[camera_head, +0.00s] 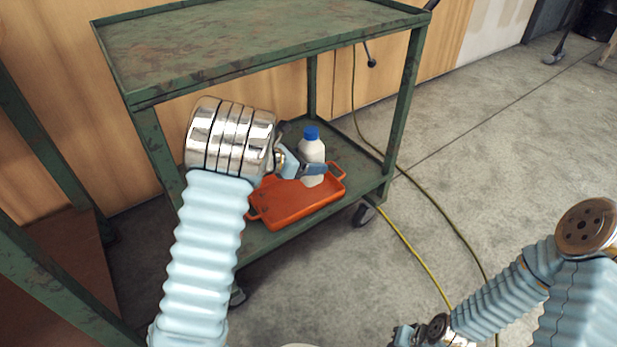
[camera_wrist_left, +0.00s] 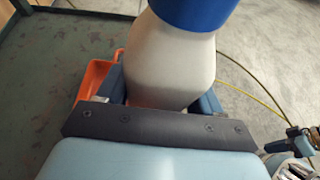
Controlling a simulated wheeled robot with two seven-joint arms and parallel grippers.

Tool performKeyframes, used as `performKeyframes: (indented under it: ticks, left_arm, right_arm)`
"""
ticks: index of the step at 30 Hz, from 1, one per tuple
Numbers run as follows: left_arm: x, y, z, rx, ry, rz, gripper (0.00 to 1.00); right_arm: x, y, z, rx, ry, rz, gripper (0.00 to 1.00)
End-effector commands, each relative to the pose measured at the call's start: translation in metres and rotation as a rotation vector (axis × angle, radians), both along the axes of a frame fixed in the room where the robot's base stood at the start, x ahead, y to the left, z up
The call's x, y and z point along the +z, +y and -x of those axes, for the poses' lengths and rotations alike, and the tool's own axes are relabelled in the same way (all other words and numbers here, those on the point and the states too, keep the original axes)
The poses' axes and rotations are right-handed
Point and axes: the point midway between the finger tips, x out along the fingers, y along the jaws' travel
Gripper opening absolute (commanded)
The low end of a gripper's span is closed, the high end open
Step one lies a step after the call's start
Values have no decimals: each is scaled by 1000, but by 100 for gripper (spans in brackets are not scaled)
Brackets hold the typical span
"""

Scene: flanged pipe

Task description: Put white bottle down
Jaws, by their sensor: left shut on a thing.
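The white bottle (camera_head: 312,151) with a blue cap stands upright at the orange tray (camera_head: 290,206) on the cart's lower shelf. My left gripper (camera_head: 313,170) is shut around the bottle's lower body. In the left wrist view the bottle (camera_wrist_left: 172,62) fills the top middle, between the two fingers. The orange tray (camera_wrist_left: 95,80) shows to its left there. Whether the bottle's base touches the tray cannot be told. My right gripper (camera_head: 405,335) is at the bottom edge of the head view, far from the bottle, and its fingers are too unclear to read.
The green cart (camera_head: 270,68) has an upper shelf above my left gripper and posts at its corners. Its lower shelf (camera_head: 355,165) has bare room beside the tray. A yellow-green cable (camera_head: 415,257) runs over the open concrete floor to the right.

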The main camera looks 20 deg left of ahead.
Motion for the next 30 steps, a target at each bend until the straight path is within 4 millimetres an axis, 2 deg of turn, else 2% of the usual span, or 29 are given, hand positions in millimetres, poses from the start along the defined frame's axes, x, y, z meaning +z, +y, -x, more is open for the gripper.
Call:
performKeyframes:
  ticks: [1,3,9,15,21,30]
  left_arm:
    - [-10,4,-14,-1,0,-5,19]
    - [-27,7,-26,0,2,-2,19]
    - [-54,12,-51,0,-1,1,19]
    - [-65,14,-60,1,-1,2,19]
    - [-94,14,-60,2,2,3,19]
    - [-96,14,-60,2,-1,2,19]
  right_arm:
    - [-3,0,0,0,-1,0,0]
    - [-8,0,0,-1,-2,0,0]
    - [-14,0,-1,-2,-3,1,0]
    - [-16,0,-1,-2,-3,1,0]
    - [-22,0,-1,-3,-5,2,0]
    - [-23,-1,-1,-3,-5,2,0]
